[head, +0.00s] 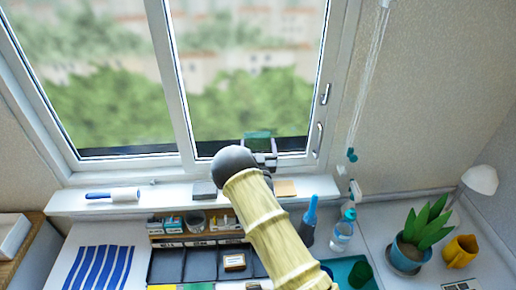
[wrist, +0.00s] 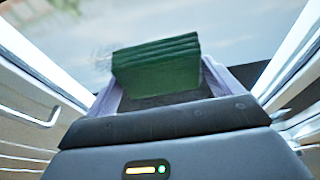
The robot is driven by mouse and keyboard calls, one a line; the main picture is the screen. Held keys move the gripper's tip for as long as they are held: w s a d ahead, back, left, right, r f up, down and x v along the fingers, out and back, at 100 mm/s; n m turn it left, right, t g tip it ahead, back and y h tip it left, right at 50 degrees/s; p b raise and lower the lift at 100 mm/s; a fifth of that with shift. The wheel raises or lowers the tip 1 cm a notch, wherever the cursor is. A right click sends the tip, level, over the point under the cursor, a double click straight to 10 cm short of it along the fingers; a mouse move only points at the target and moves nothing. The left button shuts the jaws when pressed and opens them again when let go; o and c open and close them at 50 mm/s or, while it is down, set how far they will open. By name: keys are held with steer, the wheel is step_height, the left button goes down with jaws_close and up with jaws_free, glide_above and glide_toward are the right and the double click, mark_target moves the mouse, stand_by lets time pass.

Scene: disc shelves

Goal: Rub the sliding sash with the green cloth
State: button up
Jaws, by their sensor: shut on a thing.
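My gripper (head: 259,152) is shut on the green cloth (head: 257,135), a folded dark green pad with layered edges. The cloth also shows between the fingers in the wrist view (wrist: 157,66). The sliding sash (head: 316,135) is the right-hand window pane with its white frame and handles. My gripper holds the cloth in front of the lower part of this sash's glass. I cannot tell whether the cloth touches the glass. My arm hides part of the sill and the desk below.
A white sill (head: 165,195) bears a lint roller (head: 113,195), a grey block (head: 205,189) and a tan block (head: 285,188). Below stand a spray bottle (head: 342,231), a blue brush (head: 309,220), a potted plant (head: 411,246) and a yellow mug (head: 460,251). A blind cord (head: 367,85) hangs right of the window.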

mark_target(268, 145)
steer(key=shift+w+b, duration=0.5)
steer(key=shift+w, duration=0.25)
steer(key=shift+s+d+b, duration=0.1)
steer(key=shift+d+b, duration=0.6)
steer(key=shift+d, duration=1.05)
steer(key=shift+d, duration=0.1)
steer(key=shift+d+f+b, duration=0.1)
steer(key=shift+d+b, duration=0.65)
steer(key=shift+d, duration=0.9)
